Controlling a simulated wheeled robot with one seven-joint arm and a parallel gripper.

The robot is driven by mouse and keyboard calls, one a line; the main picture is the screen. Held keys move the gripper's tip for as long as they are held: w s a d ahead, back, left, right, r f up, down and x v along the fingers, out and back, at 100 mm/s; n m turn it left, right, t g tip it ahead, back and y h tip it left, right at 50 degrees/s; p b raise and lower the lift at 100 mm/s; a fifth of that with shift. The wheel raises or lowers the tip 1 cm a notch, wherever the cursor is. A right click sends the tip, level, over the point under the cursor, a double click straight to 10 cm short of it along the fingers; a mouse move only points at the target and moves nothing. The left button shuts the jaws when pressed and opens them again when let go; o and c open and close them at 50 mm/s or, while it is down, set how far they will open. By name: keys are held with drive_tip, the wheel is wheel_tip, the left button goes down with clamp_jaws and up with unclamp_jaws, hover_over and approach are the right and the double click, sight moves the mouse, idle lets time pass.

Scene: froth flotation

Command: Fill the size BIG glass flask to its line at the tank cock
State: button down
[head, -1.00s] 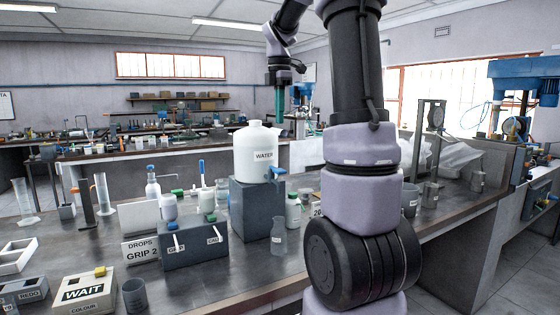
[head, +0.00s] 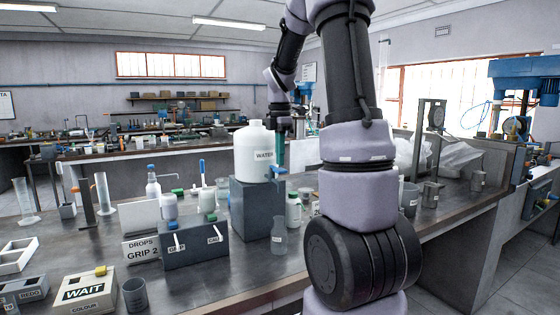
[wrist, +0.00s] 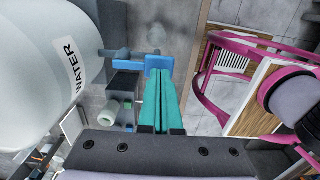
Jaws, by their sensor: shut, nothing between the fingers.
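The white water tank (head: 254,152) stands on a dark grey block (head: 257,208), with its blue cock (head: 278,170) on the right side. A clear glass flask (head: 279,236) stands upright on the bench below the cock. Its small label is too small to read, and I cannot make out a fill line or water in it. My gripper (head: 282,158) points down with its teal fingers together and empty, close to the cock. In the wrist view the fingers (wrist: 161,100) reach towards the blue cock (wrist: 156,63) beside the tank (wrist: 45,70); I cannot tell whether they touch.
A WAIT box (head: 84,293) and a grey beaker (head: 134,295) are at front left. Bench in front of the flask is clear.

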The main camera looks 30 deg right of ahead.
drive_tip(key=shift+f, duration=0.6)
